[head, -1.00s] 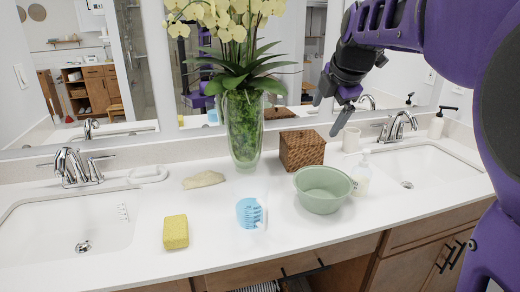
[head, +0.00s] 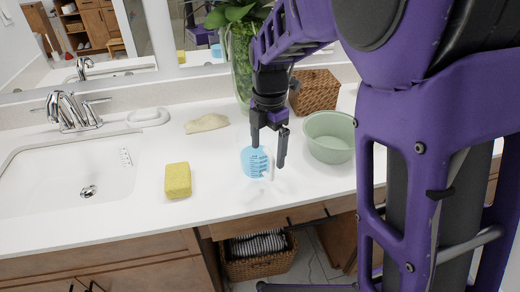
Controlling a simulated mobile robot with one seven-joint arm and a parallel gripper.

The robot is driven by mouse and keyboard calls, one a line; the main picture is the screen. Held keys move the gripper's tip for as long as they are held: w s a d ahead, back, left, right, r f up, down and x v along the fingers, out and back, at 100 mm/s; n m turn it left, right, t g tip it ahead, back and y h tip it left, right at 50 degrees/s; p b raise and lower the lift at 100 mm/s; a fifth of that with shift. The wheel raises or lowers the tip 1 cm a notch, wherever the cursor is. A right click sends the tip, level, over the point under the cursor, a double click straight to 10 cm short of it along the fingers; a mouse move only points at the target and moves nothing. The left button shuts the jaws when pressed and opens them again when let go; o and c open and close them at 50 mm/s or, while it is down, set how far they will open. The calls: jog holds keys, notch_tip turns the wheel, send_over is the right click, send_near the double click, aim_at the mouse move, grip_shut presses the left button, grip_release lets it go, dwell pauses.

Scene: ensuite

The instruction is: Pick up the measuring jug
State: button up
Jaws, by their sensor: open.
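The measuring jug (head: 252,164) stands on the white counter in the head view; it is clear with blue showing in it and marks on its side. My gripper (head: 268,160) points down at the jug, its two dark fingers apart.
A yellow sponge (head: 177,180) lies left of the jug, and a beige cloth-like item (head: 207,123) behind it. A green bowl (head: 330,140) stands to the right, near a woven box (head: 318,88). A glass plant vase (head: 242,75) is behind. The sink (head: 70,175) is at left.

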aim_at(267, 176)
notch_tip(267, 176, down, 3)
jog(key=shift+r, duration=0.1)
notch_tip(267, 176, down, 5)
jog(key=shift+s+f+b, duration=0.15)
jog(key=shift+b, duration=0.25)
grip_shut()
dwell(0.3)
